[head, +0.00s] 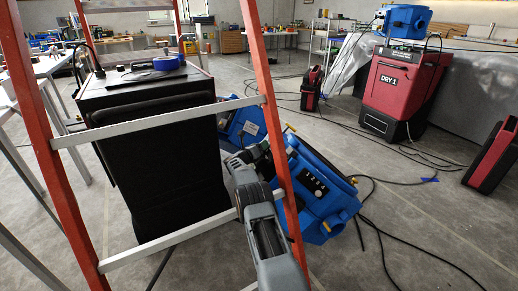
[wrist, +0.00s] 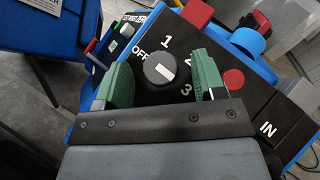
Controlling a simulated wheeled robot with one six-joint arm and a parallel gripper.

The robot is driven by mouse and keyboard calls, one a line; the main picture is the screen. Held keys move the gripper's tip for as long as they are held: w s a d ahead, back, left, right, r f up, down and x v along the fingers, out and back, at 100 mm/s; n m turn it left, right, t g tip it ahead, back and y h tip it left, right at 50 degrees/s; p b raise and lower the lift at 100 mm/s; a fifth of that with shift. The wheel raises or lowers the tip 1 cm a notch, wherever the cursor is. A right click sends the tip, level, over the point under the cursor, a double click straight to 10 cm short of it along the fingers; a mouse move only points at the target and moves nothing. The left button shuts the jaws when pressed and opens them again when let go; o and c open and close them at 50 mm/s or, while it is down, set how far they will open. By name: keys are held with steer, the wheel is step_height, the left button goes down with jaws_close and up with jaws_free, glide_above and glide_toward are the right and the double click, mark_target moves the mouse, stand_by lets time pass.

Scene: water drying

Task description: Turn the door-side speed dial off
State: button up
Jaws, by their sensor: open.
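A dark round speed dial (wrist: 153,76) with a white mark sits on the black panel of a blue machine (head: 322,205), with OFF, 1, 2 and 3 printed around it. I cannot tell for sure which label the mark points at. My gripper (wrist: 163,70) is open, with one green finger on each side of the dial. I cannot tell whether the fingers touch it. In the head view my gripper (head: 246,159) is at the left side of this machine, and the dial itself is hidden.
A red and silver ladder (head: 268,125) stands close in front, with my arm beside its right rail. A second blue machine (head: 238,125) and a large black cabinet (head: 165,165) are to the left. Cables (head: 395,150) lie on the floor; a red DRY 1 unit (head: 400,92) stands behind.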

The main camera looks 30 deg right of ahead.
stand_by(0.3)
steer(key=c, duration=0.9)
steer(key=shift+c, duration=0.2)
steer(key=shift+r+n, duration=0.1)
steer(key=shift+n, duration=0.2)
steer(key=shift+s+d+r+n+t+y+p, duration=0.1)
steer(key=shift+n+t+y+p, duration=0.4)
steer(key=shift+n+p, duration=0.1)
steer(key=n+t+y+p, duration=0.1)
steer(key=n+y, duration=0.1)
steer(key=n, duration=0.1)
steer(key=shift+s+d+r+y+p, duration=0.1)
steer(key=shift+y+p, duration=0.25)
steer(key=shift+y, duration=0.05)
steer(key=n+t+y+p, duration=0.1)
steer(key=n+y+p, duration=0.1)
steer(key=n, duration=0.1)
steer(key=shift+n+y+p, duration=0.4)
steer(key=shift+p, duration=0.1)
